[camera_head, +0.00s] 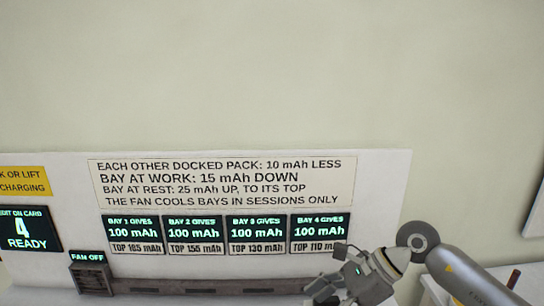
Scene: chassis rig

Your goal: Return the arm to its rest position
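My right arm (455,268) comes in from the lower right corner. Its gripper (335,282) points left and hangs low in front of the white panel's lower right part, just below the bay 4 display. The fingers are small and partly cut off by the bottom edge, so I cannot tell whether they are open or shut. No held object can be made out. My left arm and gripper are not in view.
The white panel (385,200) carries a rule sign (220,182), several bay displays (195,233), a "4 READY" screen (28,229) and a yellow sign (22,181). A fan unit (91,276) reads off. The wall (270,70) above is bare.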

